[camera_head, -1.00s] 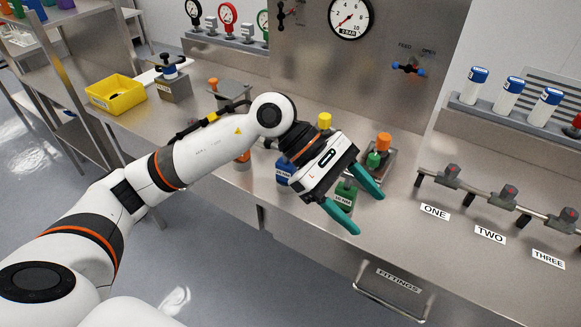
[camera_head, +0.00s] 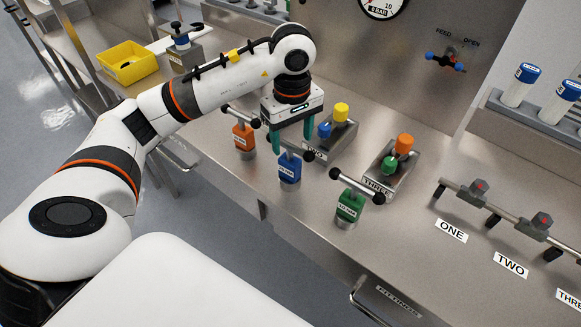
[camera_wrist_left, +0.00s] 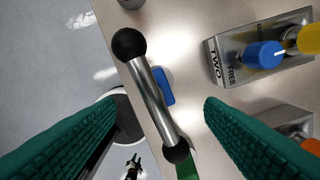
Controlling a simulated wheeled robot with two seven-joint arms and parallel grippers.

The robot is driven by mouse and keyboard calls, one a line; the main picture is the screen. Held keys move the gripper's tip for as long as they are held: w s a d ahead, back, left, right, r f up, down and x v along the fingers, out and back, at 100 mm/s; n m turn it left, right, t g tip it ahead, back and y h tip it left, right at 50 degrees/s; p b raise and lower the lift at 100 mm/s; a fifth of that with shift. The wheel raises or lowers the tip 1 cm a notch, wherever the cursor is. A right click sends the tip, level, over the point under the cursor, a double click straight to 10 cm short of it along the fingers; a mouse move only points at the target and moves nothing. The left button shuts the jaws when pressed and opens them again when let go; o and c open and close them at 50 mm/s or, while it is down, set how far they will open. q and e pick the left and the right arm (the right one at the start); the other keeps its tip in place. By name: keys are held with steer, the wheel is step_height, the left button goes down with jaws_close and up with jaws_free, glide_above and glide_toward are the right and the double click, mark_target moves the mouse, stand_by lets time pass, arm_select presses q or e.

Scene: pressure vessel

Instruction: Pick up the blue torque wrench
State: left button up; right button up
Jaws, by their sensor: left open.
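The blue torque wrench (camera_head: 290,167) stands upright on the steel bench, between the orange wrench (camera_head: 244,137) and the green wrench (camera_head: 349,206). It has a blue body and a silver cross handle with black ball ends. My left gripper (camera_head: 291,137) is open, pointing down just above and behind the blue wrench. In the left wrist view, its silver handle (camera_wrist_left: 153,88) lies diagonally between my open teal fingers (camera_wrist_left: 160,107), with part of the blue body (camera_wrist_left: 164,86) below it. I cannot tell whether the fingers touch it. My right gripper is not in view.
A block labelled TWO (camera_head: 336,143) with blue and yellow knobs stands just right of my left gripper. Another block, labelled THREE (camera_head: 378,182), is farther right. A yellow bin (camera_head: 127,63) stands at the back left. A pipe rail (camera_head: 470,197) runs at the right.

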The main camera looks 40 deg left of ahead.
mark_target(290, 144)
arm_select(q)
steer(key=shift+s+a+f+p, duration=0.1)
steer(key=shift+s+f+p, duration=0.1)
steer(key=shift+f+p, duration=0.7)
step_height(290, 144, down, 3)
steer(key=shift+r, duration=0.15)
steer(key=shift+a+f, duration=0.1)
steer(key=shift+f, duration=0.4)
steer(key=shift+w, duration=0.1)
jaws_close()
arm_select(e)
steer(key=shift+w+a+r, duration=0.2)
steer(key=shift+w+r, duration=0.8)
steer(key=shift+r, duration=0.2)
